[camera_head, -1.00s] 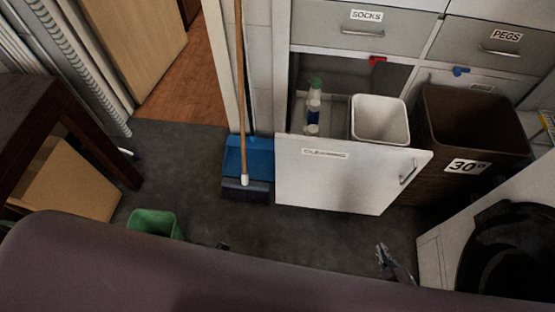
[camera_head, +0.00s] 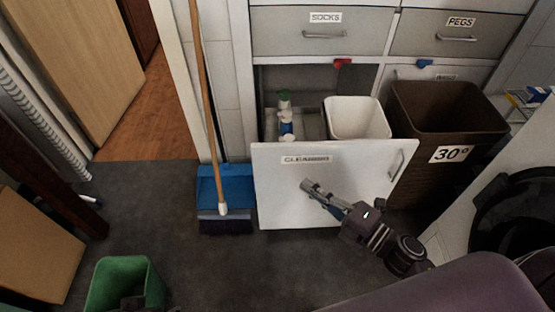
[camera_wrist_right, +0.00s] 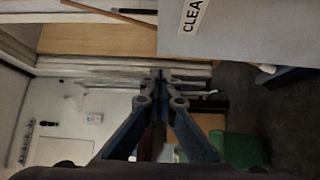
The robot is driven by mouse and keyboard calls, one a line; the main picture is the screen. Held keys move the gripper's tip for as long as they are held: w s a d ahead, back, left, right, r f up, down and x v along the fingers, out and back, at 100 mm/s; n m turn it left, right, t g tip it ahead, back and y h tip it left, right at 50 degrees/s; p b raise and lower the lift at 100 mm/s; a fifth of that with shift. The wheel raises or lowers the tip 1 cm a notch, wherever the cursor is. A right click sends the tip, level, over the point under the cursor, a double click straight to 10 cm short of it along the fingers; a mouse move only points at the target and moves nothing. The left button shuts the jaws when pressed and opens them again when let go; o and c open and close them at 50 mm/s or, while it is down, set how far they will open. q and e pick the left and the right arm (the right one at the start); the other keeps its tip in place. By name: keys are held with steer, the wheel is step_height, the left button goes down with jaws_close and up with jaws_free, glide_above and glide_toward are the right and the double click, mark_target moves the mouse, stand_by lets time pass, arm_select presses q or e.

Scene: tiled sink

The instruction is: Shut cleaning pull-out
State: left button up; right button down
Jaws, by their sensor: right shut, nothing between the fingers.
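The cleaning pull-out (camera_head: 280,205) stands out from the cabinet, its white front panel labelled and with a handle (camera_head: 396,165) at the right. Behind the panel are a white bin (camera_head: 357,118) and bottles (camera_head: 286,124). My right gripper (camera_head: 307,186) is shut and empty, in front of the panel's middle; I cannot tell whether it touches. In the right wrist view its fingers (camera_wrist_right: 161,85) are together, with the labelled panel (camera_wrist_right: 255,30) at upper right.
A brown 30° hamper (camera_head: 425,155) stands close to the pull-out's right. A broom (camera_head: 206,110) and blue dustpan (camera_head: 212,185) stand at its left. A green bin (camera_head: 120,280) is at lower left. Dark floor (camera_head: 180,260) lies clear between.

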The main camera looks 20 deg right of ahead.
glide_toward(273, 149)
steer(key=a, duration=0.4)
steer(key=w, duration=0.3)
steer(key=shift+w+d+f+b, duration=0.1)
steer(key=shift+w+d+b, duration=0.1)
steer(key=shift+w+b, duration=0.15)
steer(key=shift+w+d, duration=0.15)
steer(key=shift+w, duration=0.45)
steer(key=shift+w, duration=0.1)
